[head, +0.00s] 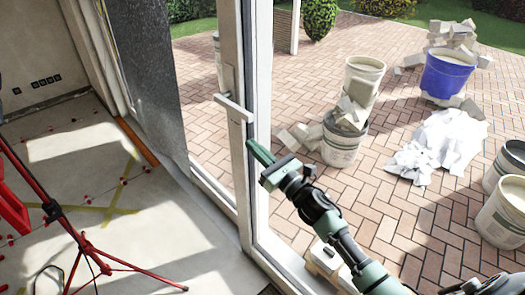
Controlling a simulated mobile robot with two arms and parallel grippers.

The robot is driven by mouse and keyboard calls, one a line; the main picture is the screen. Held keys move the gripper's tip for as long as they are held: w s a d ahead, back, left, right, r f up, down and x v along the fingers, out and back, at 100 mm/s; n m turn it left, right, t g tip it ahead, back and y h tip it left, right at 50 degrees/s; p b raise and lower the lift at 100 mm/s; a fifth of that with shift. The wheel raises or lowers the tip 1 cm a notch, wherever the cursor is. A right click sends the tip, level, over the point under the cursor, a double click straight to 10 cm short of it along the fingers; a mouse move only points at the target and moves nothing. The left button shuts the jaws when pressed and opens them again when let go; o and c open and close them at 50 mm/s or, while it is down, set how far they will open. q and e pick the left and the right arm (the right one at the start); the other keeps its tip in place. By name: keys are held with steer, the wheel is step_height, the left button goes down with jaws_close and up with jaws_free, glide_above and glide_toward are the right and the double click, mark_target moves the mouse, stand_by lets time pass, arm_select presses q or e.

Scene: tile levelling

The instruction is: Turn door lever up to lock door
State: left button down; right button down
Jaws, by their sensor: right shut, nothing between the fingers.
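The door lever (233,107) is a pale bar on the white door frame (256,215). It slants from upper left to lower right in the head view, standing out from the frame. My right gripper (261,153) comes in from the lower right. Its green fingers are shut and empty. They point up and left, close to the frame and below the lever's right end. I cannot tell whether they touch the frame; the lever looks apart from them. My left gripper is not in view.
Outside on brick paving stand stacked buckets (342,148), a blue bucket (448,74) with rubble, crumpled white sheeting (440,143) and more buckets at the right edge (503,210). Inside, a red tripod (85,245) stands at the left. Floor between tripod and door is mostly clear.

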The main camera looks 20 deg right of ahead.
steer(key=w+a+r+p, duration=0.1)
steer(key=w+r+p, duration=0.2)
steer(key=w+r, duration=0.1)
steer(key=shift+a+r, duration=0.25)
steer(key=shift+r, duration=0.3)
steer(key=shift+w, duration=0.1)
